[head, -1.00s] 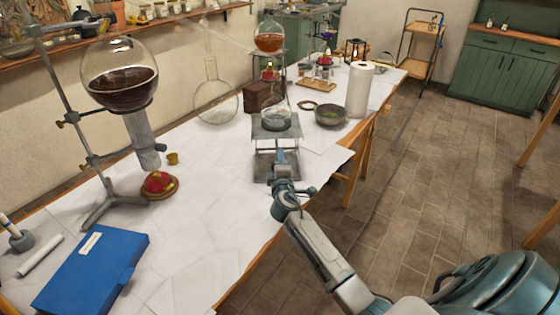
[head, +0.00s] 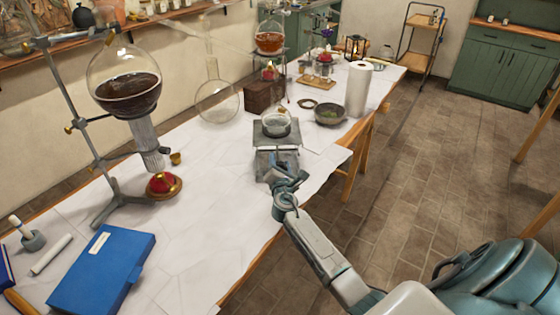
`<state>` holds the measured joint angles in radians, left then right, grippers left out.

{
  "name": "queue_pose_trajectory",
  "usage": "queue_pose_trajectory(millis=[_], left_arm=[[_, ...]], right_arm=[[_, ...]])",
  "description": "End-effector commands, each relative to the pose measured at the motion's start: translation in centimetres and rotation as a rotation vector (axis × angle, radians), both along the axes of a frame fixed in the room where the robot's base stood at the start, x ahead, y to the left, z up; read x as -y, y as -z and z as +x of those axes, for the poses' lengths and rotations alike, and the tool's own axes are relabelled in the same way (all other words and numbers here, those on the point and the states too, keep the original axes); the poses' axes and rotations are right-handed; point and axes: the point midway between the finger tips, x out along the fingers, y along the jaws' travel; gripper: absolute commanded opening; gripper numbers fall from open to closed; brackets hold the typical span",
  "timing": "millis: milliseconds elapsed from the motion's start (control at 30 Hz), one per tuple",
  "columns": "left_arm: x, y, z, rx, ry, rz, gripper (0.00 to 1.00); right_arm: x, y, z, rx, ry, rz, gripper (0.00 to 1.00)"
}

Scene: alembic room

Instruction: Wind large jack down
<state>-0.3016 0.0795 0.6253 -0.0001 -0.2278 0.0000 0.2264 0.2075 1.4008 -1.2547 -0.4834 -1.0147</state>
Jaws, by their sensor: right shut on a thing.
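The large jack (head: 263,138) is a grey metal lab jack near the front edge of the white-covered table, in the middle of the head view. A clear glass dish (head: 276,125) stands upright on its top plate. My right gripper (head: 286,176) is at the near side of the jack, low between plate and base. It is shut on the jack's winding knob, which the fingers and wrist largely hide. My left gripper is out of view.
A grey bowl (head: 331,111) and a paper roll (head: 359,90) stand right behind the jack. A wooden box (head: 263,97) is behind it. A blue case (head: 103,270) lies in front.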

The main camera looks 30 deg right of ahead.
Motion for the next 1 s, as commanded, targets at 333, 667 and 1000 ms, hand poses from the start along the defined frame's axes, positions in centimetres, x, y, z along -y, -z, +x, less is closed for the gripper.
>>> queue_pose_trajectory(millis=[333,667,1000], left_arm=[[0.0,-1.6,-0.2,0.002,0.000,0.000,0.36],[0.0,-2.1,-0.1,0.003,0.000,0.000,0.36],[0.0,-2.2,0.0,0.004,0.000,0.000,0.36]], right_arm=[[-0.1,0.0,0.0,-0.130,-0.001,-0.222,0.25],[-0.2,0.1,0.0,-0.189,0.000,-0.327,0.25],[-0.2,0.2,0.0,-0.199,-0.001,-0.345,0.25]])
